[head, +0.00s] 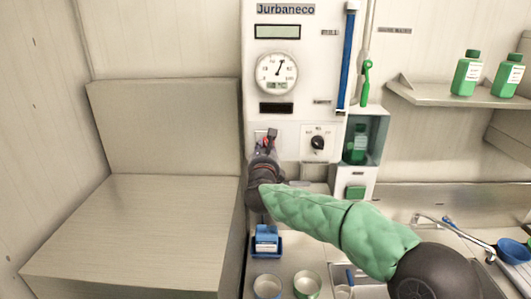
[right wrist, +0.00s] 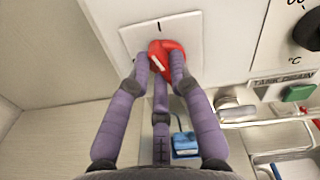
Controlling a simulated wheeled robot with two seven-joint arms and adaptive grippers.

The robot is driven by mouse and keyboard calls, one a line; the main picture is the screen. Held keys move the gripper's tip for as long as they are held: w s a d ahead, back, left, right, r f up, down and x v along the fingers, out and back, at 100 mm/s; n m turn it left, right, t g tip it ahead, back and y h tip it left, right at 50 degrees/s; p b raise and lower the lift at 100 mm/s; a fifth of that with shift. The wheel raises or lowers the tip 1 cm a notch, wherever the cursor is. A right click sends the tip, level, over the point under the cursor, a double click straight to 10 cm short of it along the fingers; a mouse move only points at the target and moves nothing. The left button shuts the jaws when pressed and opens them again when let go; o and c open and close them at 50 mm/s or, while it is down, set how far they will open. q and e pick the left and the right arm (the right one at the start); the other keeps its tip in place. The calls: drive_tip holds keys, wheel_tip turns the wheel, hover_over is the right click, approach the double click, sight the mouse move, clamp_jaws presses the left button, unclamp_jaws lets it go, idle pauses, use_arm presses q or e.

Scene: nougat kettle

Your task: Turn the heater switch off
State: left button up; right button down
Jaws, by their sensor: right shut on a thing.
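The heater switch is a red knob (right wrist: 168,52) with a white pointer line, on a white square plate (right wrist: 190,28) with a dark mark at its top. In the head view, my right gripper (head: 268,143) reaches the lower left of the white machine panel (head: 315,90), and only a little red of the knob shows. My left gripper is in neither view.
A black dial (head: 318,143) sits right of the switch. A green button (head: 355,192) is lower right. A blue item in a tray (head: 266,243) and two cups (head: 307,284) stand below. Green bottles (head: 467,73) stand on a right shelf. A bare box-like surface (head: 140,220) lies left.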

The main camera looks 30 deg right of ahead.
drive_tip(key=shift+f+n+p, duration=0.2)
drive_tip(key=shift+n, duration=3.25)
drive_tip(key=shift+f+n+p, duration=0.2)
drive_tip(key=shift+n, duration=3.25)
drive_tip(key=c, duration=1.1)
unclamp_jaws()
drive_tip(key=v, duration=1.2)
drive_tip(key=shift+f, duration=0.1)
